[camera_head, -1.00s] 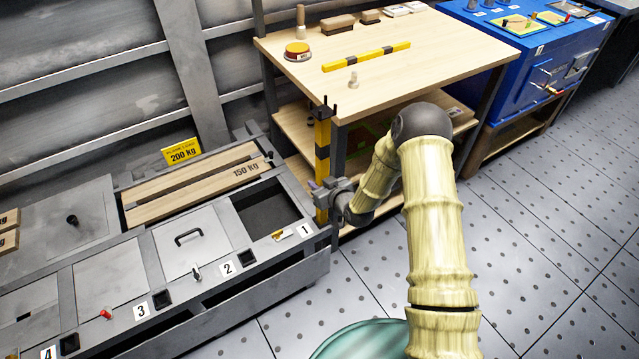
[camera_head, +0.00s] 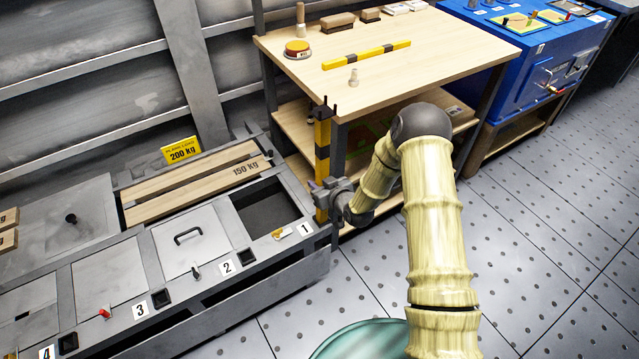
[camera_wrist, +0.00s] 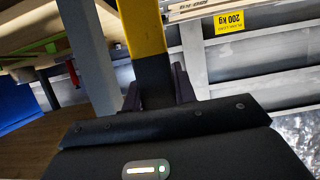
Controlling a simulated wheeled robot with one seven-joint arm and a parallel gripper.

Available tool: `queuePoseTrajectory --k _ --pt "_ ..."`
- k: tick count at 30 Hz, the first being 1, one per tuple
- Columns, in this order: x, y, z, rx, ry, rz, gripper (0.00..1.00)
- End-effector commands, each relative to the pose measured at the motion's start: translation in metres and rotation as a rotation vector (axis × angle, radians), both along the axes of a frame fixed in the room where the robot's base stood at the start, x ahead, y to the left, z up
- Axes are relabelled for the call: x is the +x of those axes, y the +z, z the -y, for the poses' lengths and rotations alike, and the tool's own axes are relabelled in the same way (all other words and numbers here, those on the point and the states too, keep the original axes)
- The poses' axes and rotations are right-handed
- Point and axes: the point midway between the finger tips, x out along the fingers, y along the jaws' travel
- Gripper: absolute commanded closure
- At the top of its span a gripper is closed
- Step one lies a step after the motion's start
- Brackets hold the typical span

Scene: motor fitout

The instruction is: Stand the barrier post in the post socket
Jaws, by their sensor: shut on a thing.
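The barrier post (camera_head: 322,133), banded yellow and black with two thin prongs on top, stands about upright between the grey bench and the wooden workbench. My gripper (camera_head: 322,193) is shut on its lower part, coming from the right. In the wrist view the post (camera_wrist: 143,30) runs up between the two dark fingers (camera_wrist: 158,88), with a black band at the grip. The post's foot is low by the bench's right end. I cannot tell whether it touches anything. I cannot make out the post socket for certain in either view.
The grey bench (camera_head: 290,262) with numbered bays is close on the post's left. The wooden workbench (camera_head: 440,50) is close behind and right, with a yellow-black bar (camera_head: 366,55) on top. A blue cabinet (camera_head: 555,60) stands far right. The floor at right is clear.

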Motion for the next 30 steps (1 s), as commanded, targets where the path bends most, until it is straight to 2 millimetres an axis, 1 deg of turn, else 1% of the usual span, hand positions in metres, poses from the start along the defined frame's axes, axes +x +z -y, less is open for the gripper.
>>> queuePoseTrajectory --k 25,26,27,29,30 --pt "0.0007 -0.0015 -0.0004 0.001 0.0 0.004 1.0" --pt "0.0007 -0.0015 -0.0004 0.001 0.0 0.004 0.67" --pt "0.0007 -0.0016 -0.0003 0.001 0.0 0.003 0.59" --pt "0.0006 -0.0019 -0.0003 0.001 0.0 0.003 0.47" --pt "0.0005 -0.0021 -0.0002 0.002 0.0 0.002 0.47"
